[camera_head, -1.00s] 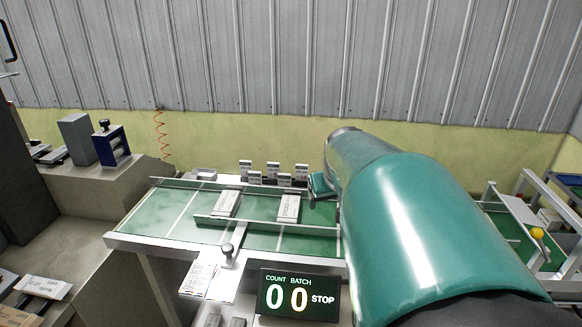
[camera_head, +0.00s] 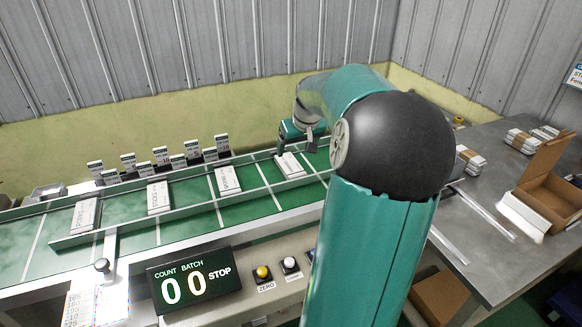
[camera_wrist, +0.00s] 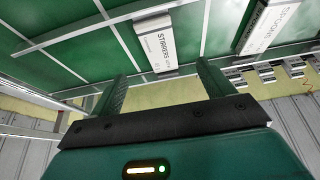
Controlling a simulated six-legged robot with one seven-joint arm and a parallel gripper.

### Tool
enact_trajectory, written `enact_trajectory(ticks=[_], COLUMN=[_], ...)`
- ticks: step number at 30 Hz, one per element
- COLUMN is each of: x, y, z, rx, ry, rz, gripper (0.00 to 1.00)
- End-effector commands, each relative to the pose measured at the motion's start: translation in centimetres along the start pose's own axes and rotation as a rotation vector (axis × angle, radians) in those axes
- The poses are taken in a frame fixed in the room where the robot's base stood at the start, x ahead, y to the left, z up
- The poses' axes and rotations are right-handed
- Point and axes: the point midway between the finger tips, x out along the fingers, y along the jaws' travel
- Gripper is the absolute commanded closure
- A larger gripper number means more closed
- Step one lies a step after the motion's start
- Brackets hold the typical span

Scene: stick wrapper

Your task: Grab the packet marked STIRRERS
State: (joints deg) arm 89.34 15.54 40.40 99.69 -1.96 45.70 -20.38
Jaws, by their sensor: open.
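The white packet marked STIRRERS (camera_wrist: 155,42) lies flat on the green conveyor, ahead of my gripper (camera_wrist: 162,72) in the wrist view. My gripper's two green fingers are spread wide and empty. The packet lines up with the gap between them, apart from the fingers. In the head view, my gripper (camera_head: 296,142) hangs just above a white packet (camera_head: 290,166) on the belt, which appears to be this same one. Its print is too small to read there.
Another packet, apparently marked SPOONS (camera_wrist: 268,27), lies to the right in the wrist view. Further packets (camera_head: 228,180) lie left along the belt (camera_head: 125,205). Metal rails (camera_head: 180,210) run along it. Small upright cards (camera_head: 160,155) stand behind. A counter (camera_head: 195,280) reads 00 STOP.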

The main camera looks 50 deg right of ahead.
Motion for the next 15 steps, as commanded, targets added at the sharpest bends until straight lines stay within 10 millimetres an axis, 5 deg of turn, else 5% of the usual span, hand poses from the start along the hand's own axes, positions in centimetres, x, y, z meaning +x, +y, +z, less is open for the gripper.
enact_trajectory(ticks=[6, 15], x=[4.2, 6.8], y=[-0.1, 0.1], z=[0.0, -0.1], rx=[-0.001, 0.002], ry=[-0.003, -0.001], rz=[-0.004, -0.002], gripper=[0.2, 0.2])
